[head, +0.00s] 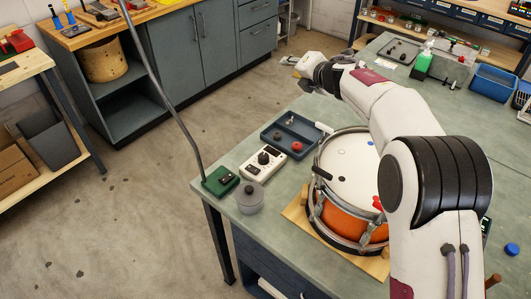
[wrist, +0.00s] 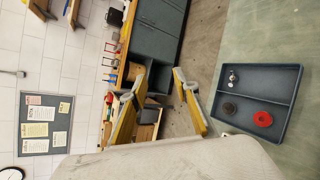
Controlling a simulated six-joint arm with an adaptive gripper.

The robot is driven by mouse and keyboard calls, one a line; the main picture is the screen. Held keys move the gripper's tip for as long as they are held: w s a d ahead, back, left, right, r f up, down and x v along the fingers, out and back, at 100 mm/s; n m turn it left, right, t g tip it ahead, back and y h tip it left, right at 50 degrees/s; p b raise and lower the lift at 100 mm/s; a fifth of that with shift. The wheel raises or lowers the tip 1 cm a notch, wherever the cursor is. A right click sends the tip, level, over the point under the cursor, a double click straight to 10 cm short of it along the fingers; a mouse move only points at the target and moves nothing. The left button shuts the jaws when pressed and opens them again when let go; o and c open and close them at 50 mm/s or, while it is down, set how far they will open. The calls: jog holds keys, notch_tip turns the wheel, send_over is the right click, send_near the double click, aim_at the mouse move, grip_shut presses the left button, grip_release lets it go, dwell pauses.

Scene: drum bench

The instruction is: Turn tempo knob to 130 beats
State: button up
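A white box with a black knob (head: 264,158), which looks like the tempo unit, sits near the left edge of the green bench in the head view. Its scale is too small to read. My gripper (head: 291,63) is raised at the upper middle of that view, beyond the box and well apart from it. In the wrist view its two yellow fingers (wrist: 158,100) stand wide apart with nothing between them. The box does not show in the wrist view.
A blue tray (head: 291,134) with small knob-like parts lies behind the box; it also shows in the wrist view (wrist: 287,98). A grey lidded pot (head: 249,198) and a green box (head: 220,181) with a bent rod stand close by. An orange drum (head: 345,215) stands right.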

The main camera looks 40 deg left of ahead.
jog(key=s+a+f+n+g, duration=0.3)
jog(key=s+a+f+n, duration=0.2)
jog(key=s+n, duration=0.1)
jog(key=n+g+h, duration=0.5)
jog(key=n+h, duration=0.3)
jog(key=n, duration=0.8)
send_near(264, 156)
jog(key=shift+a+f, duration=0.2)
jog(key=shift+f, duration=0.2)
jog(key=shift+a+f, duration=0.1)
jog(key=shift+x, duration=3.8)
jog(key=shift+s, duration=0.1)
jog(key=c, duration=0.8)
